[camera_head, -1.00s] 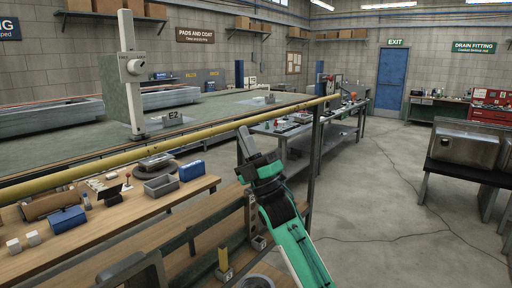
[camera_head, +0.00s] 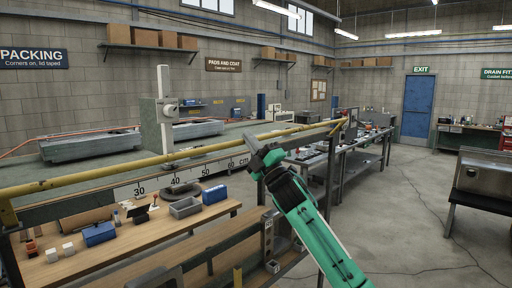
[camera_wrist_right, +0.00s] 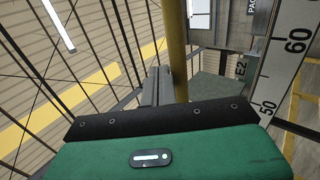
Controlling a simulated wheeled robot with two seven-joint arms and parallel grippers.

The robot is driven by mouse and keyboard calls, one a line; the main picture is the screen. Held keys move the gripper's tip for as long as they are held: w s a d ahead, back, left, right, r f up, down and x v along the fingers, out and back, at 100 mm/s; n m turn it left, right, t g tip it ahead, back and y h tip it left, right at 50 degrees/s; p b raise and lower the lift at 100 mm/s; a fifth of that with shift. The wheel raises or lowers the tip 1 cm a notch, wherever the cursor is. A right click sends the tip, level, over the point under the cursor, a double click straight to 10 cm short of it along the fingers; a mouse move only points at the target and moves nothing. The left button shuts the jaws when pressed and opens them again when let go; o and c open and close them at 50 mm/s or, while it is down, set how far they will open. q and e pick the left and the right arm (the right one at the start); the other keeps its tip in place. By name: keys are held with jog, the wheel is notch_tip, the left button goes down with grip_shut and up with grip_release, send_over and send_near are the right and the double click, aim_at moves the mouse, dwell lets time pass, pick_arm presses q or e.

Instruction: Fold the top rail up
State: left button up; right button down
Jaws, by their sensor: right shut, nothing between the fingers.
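The top rail (camera_head: 110,170) is a long yellow bar crossing the head view from the left edge to the right of centre. A white scale plate (camera_head: 180,181) marked in cm shows just below it. My right gripper (camera_head: 258,155) is shut and empty, close against the rail's near side at about mid-length. In the right wrist view the shut fingers (camera_wrist_right: 156,88) are right beside the yellow rail (camera_wrist_right: 177,50), and the scale plate (camera_wrist_right: 280,65) is at the right. I cannot tell whether the fingers touch the rail. My left gripper is out of view.
Below the rail, a wooden bench (camera_head: 150,232) carries a grey tray (camera_head: 185,207), blue boxes (camera_head: 214,194) and small parts. A long workbench (camera_head: 360,150) stands behind the rail's right end.

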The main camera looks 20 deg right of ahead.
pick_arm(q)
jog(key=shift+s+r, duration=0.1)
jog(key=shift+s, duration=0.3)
pick_arm(e)
jog(key=shift+x, duration=0.8)
jog(key=shift+w+a+f, duration=0.1)
jog(key=shift+a+f, duration=0.1)
jog(key=shift+f, duration=0.1)
